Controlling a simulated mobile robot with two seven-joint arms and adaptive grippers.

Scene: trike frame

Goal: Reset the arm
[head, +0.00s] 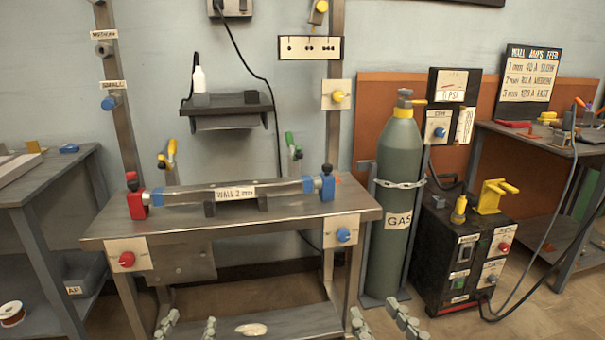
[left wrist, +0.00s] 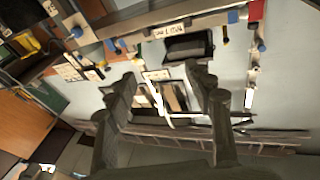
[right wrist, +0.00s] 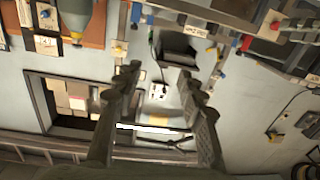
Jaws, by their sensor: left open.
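My left gripper (head: 188,324) shows at the bottom edge of the head view, in front of the welding bench (head: 335,204). Its two fingers stand apart with nothing between them; they also show apart in the left wrist view (left wrist: 165,88). My right gripper (head: 381,318) is at the bottom edge to the right, below the gas cylinder (head: 398,155). Its fingers are also apart and empty, as the right wrist view (right wrist: 158,82) shows. Neither gripper touches anything that I can see.
A tube labelled "WALL 2 mm" (head: 233,193) lies between a red clamp (head: 135,198) and a blue clamp (head: 327,184) on the bench. A black welder box (head: 462,250) stands right of the cylinder. Side tables stand left (head: 30,187) and right (head: 540,142). The space above the bench front is clear.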

